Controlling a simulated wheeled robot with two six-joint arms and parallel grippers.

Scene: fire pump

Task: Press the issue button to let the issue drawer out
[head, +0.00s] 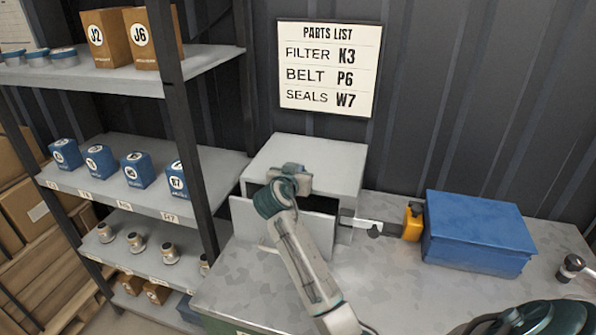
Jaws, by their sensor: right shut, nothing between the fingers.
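A light grey cabinet (325,160) stands on the worktop against the wall. A flat grey front panel (245,222), which looks like the issue drawer's front, stands out from the cabinet with a dark gap behind its upper edge. My right gripper (296,180) is shut and empty over the top of this panel, in front of the cabinet. Its fingertips are hard to make out, and I cannot tell whether they touch anything. My arm covers the middle of the panel. I cannot make out the issue button. My left gripper is not in view.
A blue box (475,232) stands right of the cabinet, with an orange block (412,224) and a white fitting (362,224) between them. Shelves with blue boxes (100,160) are at left. A parts list (329,68) hangs above. The worktop (400,285) is clear in front.

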